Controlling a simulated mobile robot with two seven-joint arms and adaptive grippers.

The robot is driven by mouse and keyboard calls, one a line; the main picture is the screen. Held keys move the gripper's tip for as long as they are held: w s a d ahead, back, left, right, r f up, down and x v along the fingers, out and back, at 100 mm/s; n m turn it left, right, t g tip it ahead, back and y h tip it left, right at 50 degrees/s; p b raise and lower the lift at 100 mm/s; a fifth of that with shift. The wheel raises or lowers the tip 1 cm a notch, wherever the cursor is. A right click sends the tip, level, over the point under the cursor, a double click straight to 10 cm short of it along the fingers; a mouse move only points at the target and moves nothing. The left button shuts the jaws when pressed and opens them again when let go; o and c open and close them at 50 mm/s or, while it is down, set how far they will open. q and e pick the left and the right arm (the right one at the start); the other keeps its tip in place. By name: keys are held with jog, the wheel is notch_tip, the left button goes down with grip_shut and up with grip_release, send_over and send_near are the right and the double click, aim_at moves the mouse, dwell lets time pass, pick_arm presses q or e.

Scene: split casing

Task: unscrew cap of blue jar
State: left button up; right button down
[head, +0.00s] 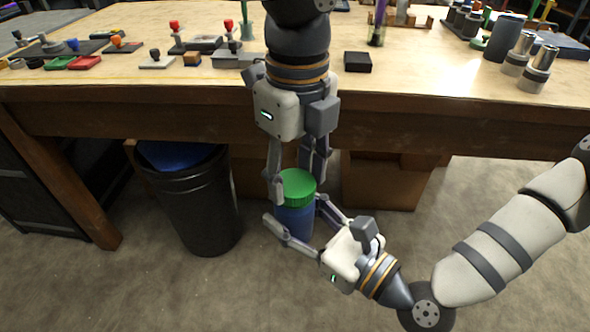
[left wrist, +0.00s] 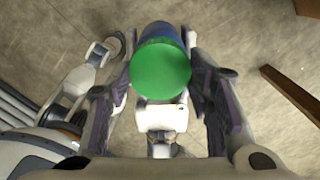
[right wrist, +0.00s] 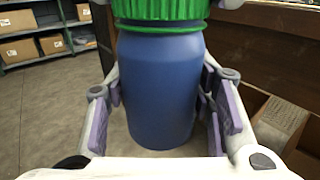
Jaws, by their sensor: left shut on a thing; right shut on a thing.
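The blue jar (head: 294,222) is upright in mid-air in front of the table, with its green cap (head: 297,187) on top. The jar's body fills the middle of the right wrist view (right wrist: 158,90), and the cap's top faces the left wrist view (left wrist: 161,70). My left gripper (head: 296,190) comes down from above, shut on the green cap with a finger on each side. My right gripper (head: 294,210) reaches in from the lower right, shut around the blue body below the cap. The jar's far side is hidden.
The wooden table (head: 120,72) lies behind the jar, with small parts at left and metal cylinders (head: 538,68) at right. A black bin (head: 190,195) with a blue inside stands on the floor left of the jar. Cardboard boxes (head: 382,180) sit under the table.

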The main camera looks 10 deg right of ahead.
pick_arm(q)
jog(key=n, duration=0.4)
jog(key=shift+w+d+r+n, duration=0.1)
jog(key=shift+w+d+n, duration=0.05)
jog(key=shift+d+n, duration=0.2)
jog(key=n, duration=0.4)
jog(key=shift+a, duration=0.1)
jog(key=n, duration=0.4)
jog(key=shift+w+a, duration=0.1)
jog(key=n, duration=0.5)
jog(key=shift+w+a, duration=0.15)
jog(key=shift+a, duration=0.05)
jog(key=shift+a, duration=0.1)
jog(key=o, duration=1.3)
